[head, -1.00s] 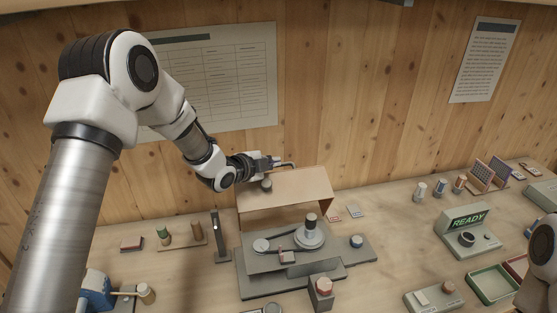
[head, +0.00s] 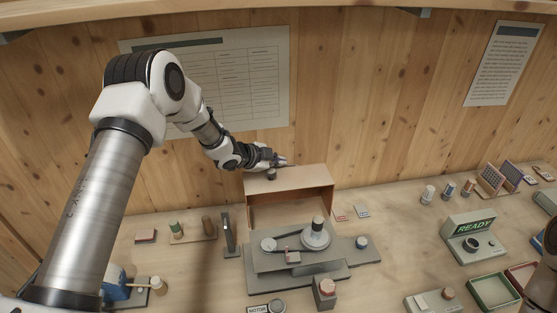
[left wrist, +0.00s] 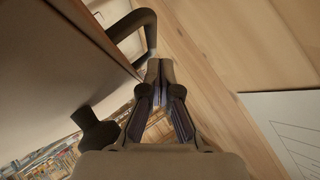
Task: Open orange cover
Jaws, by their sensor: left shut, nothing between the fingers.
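My left gripper (head: 283,161) is at the cover's upper back edge, in front of the wall. In the left wrist view its fingers (left wrist: 160,70) are shut and empty, beside the cover's panel (left wrist: 50,60) and just below a dark curved handle (left wrist: 142,25). Contact with the handle is unclear. My right gripper is out of view.
The wooden wall (head: 370,100) is close behind the cover. A red-topped button (head: 326,288) stands in front of the mixer. A READY box (head: 472,237) and a green-rimmed tray (head: 493,291) are at right. A blue object (head: 116,286) is at lower left.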

